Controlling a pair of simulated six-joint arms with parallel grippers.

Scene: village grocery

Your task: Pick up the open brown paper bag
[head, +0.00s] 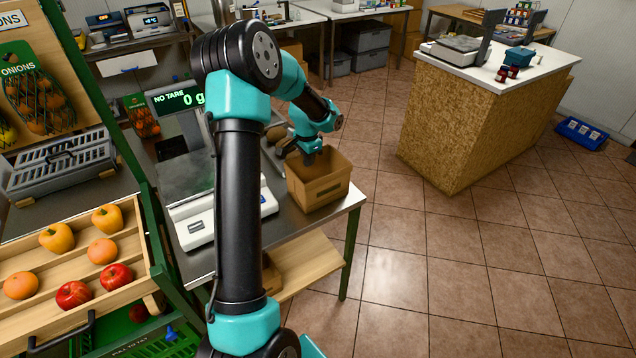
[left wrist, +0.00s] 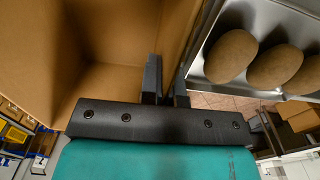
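The open brown paper bag (head: 318,190) stands upright at the right end of the metal counter in the head view, its mouth facing up. My left gripper (head: 308,158) reaches down to its rear-left rim. In the left wrist view the bag's inside (left wrist: 110,45) fills the upper left. There the two dark fingers of my left gripper (left wrist: 166,85) are close together, one on each side of the bag's wall, so the gripper is shut on that wall. I cannot tell whether the bag's bottom touches the counter. My right gripper is not in view.
A scale (head: 200,215) with a green display (head: 178,98) stands left of the bag. Brown potatoes (left wrist: 230,56) lie in a metal tray beside the bag. A fruit crate (head: 78,318) is at lower left. A cork-sided counter (head: 470,125) stands right; tiled floor between is clear.

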